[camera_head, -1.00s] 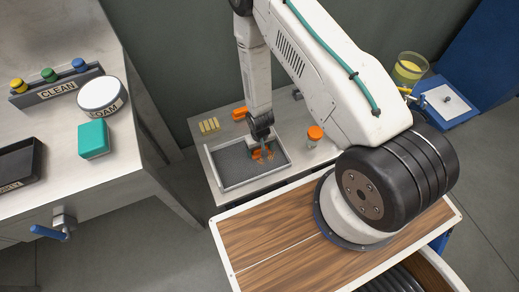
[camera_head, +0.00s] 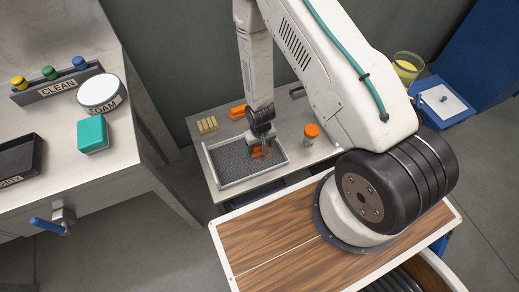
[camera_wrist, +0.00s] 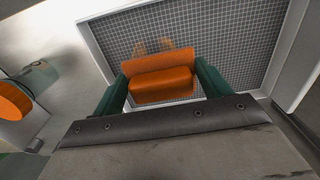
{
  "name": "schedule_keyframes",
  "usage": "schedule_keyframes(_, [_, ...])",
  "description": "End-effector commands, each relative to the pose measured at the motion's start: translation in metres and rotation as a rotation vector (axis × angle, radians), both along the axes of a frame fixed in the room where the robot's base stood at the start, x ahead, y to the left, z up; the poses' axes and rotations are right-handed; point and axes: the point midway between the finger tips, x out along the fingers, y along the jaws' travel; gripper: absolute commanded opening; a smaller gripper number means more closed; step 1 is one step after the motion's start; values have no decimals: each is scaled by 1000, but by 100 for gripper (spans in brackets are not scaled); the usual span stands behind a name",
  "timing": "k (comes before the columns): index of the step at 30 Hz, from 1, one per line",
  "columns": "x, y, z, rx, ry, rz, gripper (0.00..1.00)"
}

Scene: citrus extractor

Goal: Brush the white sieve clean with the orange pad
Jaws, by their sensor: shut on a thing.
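The white sieve is a shallow tray with a light rim (camera_head: 219,183) and grey mesh, lying flat on the low bench. Its mesh (camera_wrist: 240,40) fills much of the wrist view. My gripper (camera_head: 261,146) is over the right part of the mesh. In the wrist view, my gripper (camera_wrist: 160,78) is shut on the orange pad (camera_wrist: 162,84), its green fingers on either side. The pad is at or just above the mesh; contact cannot be told. Faint orange residue (camera_wrist: 150,45) shows on the mesh just beyond the pad. Mesh under the pad is hidden.
An orange-lidded jar (camera_head: 311,134) stands right of the sieve. An orange block (camera_head: 238,111) and yellow pieces (camera_head: 207,125) lie behind it. The steel table at left holds a CLEAN rack (camera_head: 58,83), a round FOAM container (camera_head: 101,93) and a teal block (camera_head: 92,136).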

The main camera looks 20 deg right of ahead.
Motion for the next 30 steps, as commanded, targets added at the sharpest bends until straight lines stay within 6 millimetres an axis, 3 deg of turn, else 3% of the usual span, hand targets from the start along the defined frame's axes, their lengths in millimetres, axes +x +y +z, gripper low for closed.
schedule_keyframes(9, [1, 2, 27, 0, -2, 2, 40])
schedule_keyframes(21, [1, 1, 29, 0, -1, 0, 40])
schedule_keyframes(26, [9, -1, 36, 0, -4, -5, 40])
schedule_keyframes(30, [26, -3, 50, 0, -5, -15, 40])
